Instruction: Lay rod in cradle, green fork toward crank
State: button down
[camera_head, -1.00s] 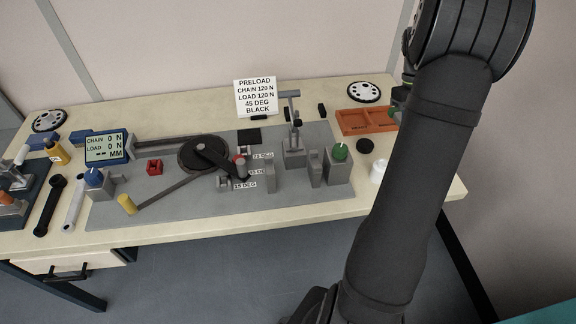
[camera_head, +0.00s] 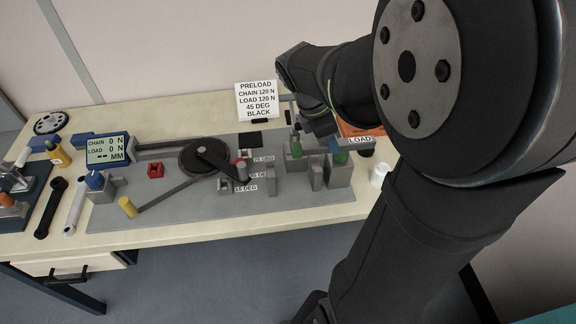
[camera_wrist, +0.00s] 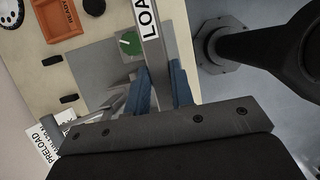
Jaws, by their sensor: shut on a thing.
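My gripper (camera_wrist: 161,72) shows in the wrist view with its two blue fingers shut on a grey rod (camera_wrist: 158,58). The rod carries a white LOAD label, which also shows in the head view (camera_head: 360,139). The rod is above the plate near the green knob (camera_head: 340,156), apart from the crank. The dark crank arm (camera_head: 215,160) lies on the black wheel, left of my gripper in the head view. Grey upright blocks (camera_head: 316,176) stand right of the crank; which part is the cradle is unclear.
The PRELOAD sign (camera_head: 257,100) reads 45 DEG, BLACK. An orange tray (camera_wrist: 65,18) shows in the wrist view. A white cup (camera_head: 378,176) stands near the right edge.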

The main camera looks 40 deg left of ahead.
jog(key=s+a+f, duration=0.3)
jog(key=a+f, duration=0.7)
jog(key=shift+s+a+f, duration=0.25)
jog(key=shift+a+f, duration=0.05)
jog(key=shift+f, duration=0.05)
jog(key=shift+f, duration=0.55)
jog(key=c, duration=1.3)
grip_release()
jog(key=shift+o, duration=0.2)
jog(key=v, duration=1.3)
jog(key=shift+d, duration=0.15)
